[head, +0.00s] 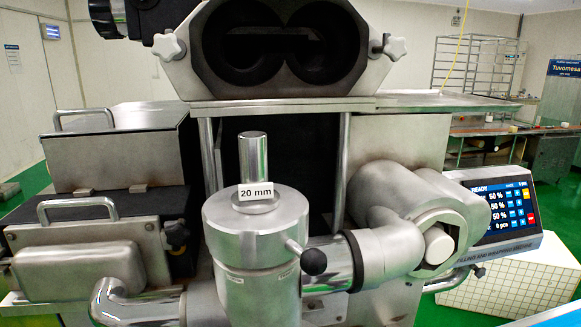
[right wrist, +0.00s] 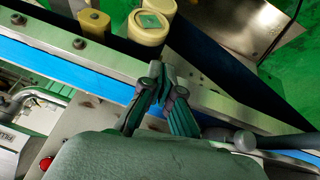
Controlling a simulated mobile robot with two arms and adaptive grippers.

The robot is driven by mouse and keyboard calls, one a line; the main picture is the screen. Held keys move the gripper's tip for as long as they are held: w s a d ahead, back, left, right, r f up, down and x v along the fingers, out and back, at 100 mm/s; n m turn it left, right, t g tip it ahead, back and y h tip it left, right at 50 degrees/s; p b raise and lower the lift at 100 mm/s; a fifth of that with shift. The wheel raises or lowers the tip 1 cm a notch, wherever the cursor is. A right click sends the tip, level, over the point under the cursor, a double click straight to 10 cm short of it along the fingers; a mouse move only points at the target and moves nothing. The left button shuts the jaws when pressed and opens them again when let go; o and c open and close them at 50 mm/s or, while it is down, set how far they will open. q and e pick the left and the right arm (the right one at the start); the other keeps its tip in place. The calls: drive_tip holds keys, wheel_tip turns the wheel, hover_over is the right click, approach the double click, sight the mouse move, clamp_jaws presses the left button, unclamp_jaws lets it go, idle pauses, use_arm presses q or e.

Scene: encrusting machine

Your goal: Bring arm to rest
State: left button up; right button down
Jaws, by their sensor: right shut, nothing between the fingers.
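My right gripper (right wrist: 164,82) shows in the right wrist view. Its dark fingers come together at the tips, with nothing held between them. It is over a blue conveyor belt (right wrist: 62,63) with metal side rails. Whether the fingertips touch the rail cannot be told. Neither gripper shows in the head view. There the encrusting machine fills the middle, with a steel cylinder (head: 256,235) labelled 20 mm and a dark double-lobed opening (head: 282,45) above it.
A control screen (head: 497,207) reading READY stands at the right of the machine. In the right wrist view, yellowish rollers (right wrist: 148,24) stand beyond the belt, a grey rod (right wrist: 285,140) lies at the right and a red button (right wrist: 46,162) at lower left.

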drive_tip(key=s+g, duration=0.2)
drive_tip(key=s, duration=0.3)
drive_tip(key=s+f+g, duration=0.1)
drive_tip(key=s+f, duration=0.1)
drive_tip(key=f, duration=1.3)
drive_tip(key=s+f+g, duration=0.1)
drive_tip(key=s+f, duration=0.1)
drive_tip(key=f, duration=1.4)
drive_tip(key=s+d+f+g, duration=0.1)
drive_tip(key=s+d+f, duration=0.1)
drive_tip(key=s+f, duration=1)
drive_tip(key=s, duration=0.2)
drive_tip(key=shift+s+d+m, duration=0.25)
drive_tip(key=shift+s+m, duration=0.05)
drive_tip(key=shift+s, duration=0.1)
